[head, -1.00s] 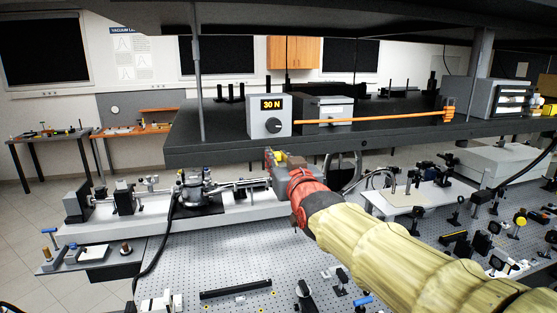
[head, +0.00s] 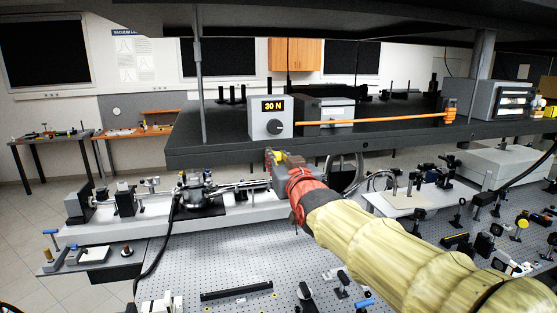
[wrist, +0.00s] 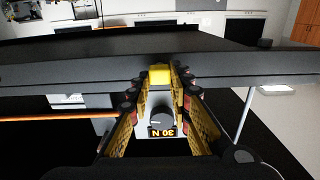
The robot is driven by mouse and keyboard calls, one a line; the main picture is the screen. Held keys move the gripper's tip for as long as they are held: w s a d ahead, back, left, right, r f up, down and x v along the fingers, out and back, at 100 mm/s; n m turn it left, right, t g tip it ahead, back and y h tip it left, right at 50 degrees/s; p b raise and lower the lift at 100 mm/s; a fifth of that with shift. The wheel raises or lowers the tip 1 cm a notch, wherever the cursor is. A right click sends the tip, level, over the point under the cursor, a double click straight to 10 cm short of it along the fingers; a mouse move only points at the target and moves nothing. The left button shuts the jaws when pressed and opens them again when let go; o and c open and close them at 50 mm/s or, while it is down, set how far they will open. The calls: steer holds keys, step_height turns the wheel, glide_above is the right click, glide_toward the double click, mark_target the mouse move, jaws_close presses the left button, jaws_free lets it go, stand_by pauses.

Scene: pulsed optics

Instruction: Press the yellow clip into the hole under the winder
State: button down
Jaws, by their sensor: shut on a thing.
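My gripper (head: 271,157) is at the front edge of the dark shelf, just below the winder. The winder is a grey box (head: 256,124) with a black knob and an orange "30 N" display. In the wrist view, which is upside down, my gripper (wrist: 161,82) is shut on the yellow clip (wrist: 160,74), held between the fingertips against or close to the shelf's front edge. The winder's display (wrist: 161,132) shows between the fingers. I cannot see the hole, and I cannot tell whether the clip touches the edge.
The dark shelf (head: 400,137) spans the scene above the optical bench (head: 210,260). An orange line (head: 375,121) runs from the winder to an orange fitting (head: 449,117) at right. A vacuum assembly (head: 195,190) stands to the left of my gripper. Several optics crowd the bench at right.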

steer(key=shift+w+a, duration=0.15)
steer(key=shift+w, duration=0.35)
stand_by(0.3)
steer(key=shift+w, duration=0.15)
steer(key=c, duration=1.6)
jaws_free()
steer(key=shift+o, duration=0.2)
steer(key=shift+w, duration=0.1)
steer(key=v, duration=1.6)
steer(key=shift+b, duration=0.45)
